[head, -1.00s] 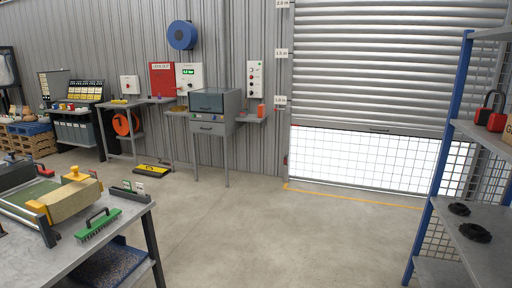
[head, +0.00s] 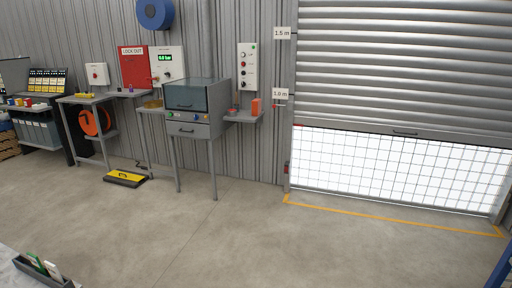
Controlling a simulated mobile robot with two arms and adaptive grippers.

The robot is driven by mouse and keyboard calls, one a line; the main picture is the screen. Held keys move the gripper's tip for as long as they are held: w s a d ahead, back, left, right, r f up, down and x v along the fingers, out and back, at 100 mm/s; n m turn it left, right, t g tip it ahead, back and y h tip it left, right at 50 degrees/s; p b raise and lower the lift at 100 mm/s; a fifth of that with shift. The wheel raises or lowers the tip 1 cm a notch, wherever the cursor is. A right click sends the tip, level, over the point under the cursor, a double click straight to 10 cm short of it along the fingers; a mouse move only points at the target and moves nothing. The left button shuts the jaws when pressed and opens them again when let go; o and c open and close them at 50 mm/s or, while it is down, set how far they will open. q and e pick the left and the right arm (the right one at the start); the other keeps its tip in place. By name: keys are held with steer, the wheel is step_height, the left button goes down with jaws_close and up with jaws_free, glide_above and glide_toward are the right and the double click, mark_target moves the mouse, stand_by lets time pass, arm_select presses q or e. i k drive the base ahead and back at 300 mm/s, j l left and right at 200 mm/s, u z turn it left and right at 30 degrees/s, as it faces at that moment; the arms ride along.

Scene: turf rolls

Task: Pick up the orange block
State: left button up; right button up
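A small orange block (head: 256,107) stands upright on a narrow grey wall shelf (head: 243,117) in the head view, just right of the grey cabinet and below a white control panel. A smaller, dark and reddish item sits on the same shelf to its left, too small to make out. Neither of my grippers shows in the head view, and the block is still some distance across the floor.
A grey cabinet on legs (head: 198,97) stands left of the shelf. A black and yellow item (head: 125,178) lies on the floor by the wall. A table corner with a dark tray (head: 42,272) is at bottom left, blue shelving (head: 502,268) at bottom right. The middle floor is clear.

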mark_target(256, 103)
steer(key=i, duration=3.3)
steer(key=i+j, duration=0.1)
steer(key=i, duration=1.55)
steer(key=l+z, duration=0.05)
steer(key=l, duration=0.05)
